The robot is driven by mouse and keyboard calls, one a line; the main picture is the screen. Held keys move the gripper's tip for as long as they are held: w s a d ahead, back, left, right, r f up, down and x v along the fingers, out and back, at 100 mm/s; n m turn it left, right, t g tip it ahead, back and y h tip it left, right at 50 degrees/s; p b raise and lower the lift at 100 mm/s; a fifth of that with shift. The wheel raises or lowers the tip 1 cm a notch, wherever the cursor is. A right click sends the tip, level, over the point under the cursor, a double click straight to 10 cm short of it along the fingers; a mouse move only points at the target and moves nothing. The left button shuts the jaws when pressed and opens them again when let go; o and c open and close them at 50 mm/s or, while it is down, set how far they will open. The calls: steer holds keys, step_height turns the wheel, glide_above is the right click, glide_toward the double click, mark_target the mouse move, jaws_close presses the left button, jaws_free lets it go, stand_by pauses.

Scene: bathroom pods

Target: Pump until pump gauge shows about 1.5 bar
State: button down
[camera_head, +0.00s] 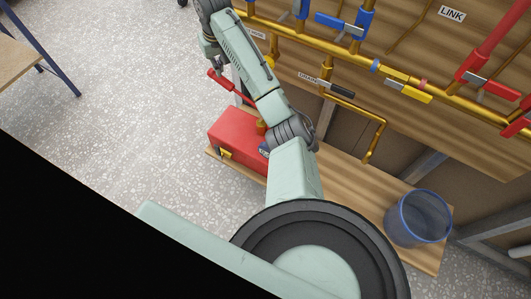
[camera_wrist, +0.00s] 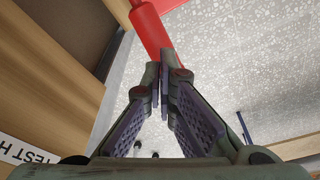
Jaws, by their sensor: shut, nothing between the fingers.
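The red pump box (camera_head: 236,138) sits on a low wooden shelf in the head view, partly hidden by my arm. Its red lever (camera_head: 230,84) slants up to the left above the box. The lever's red grip (camera_wrist: 151,28) also shows at the top of the wrist view. My gripper (camera_wrist: 163,68) is shut and empty, its fingertips at the lower end of the grip in the picture; I cannot tell whether they touch it. In the head view my gripper is near the lever's upper end, too small to make out. I cannot see a readable gauge face.
A wooden panel with brass pipes (camera_head: 345,50) and coloured valves stands behind the pump. A drain pipe (camera_head: 375,140) bends down from it. A blue-rimmed clear bucket (camera_head: 418,218) stands at the shelf's right end. The speckled floor (camera_head: 130,90) at left is clear beside a table (camera_head: 18,72).

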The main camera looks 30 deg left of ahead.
stand_by(0.4)
step_height(320, 180, down, 12)
steer(key=b, duration=0.3)
step_height(320, 180, up, 12)
steer(key=p, duration=1.1)
steer(key=shift+r, duration=0.15)
step_height(320, 180, down, 13)
steer(key=b, duration=0.5)
step_height(320, 180, up, 8)
steer(key=p, duration=0.6)
step_height(320, 180, up, 5)
steer(key=shift+f, duration=0.15)
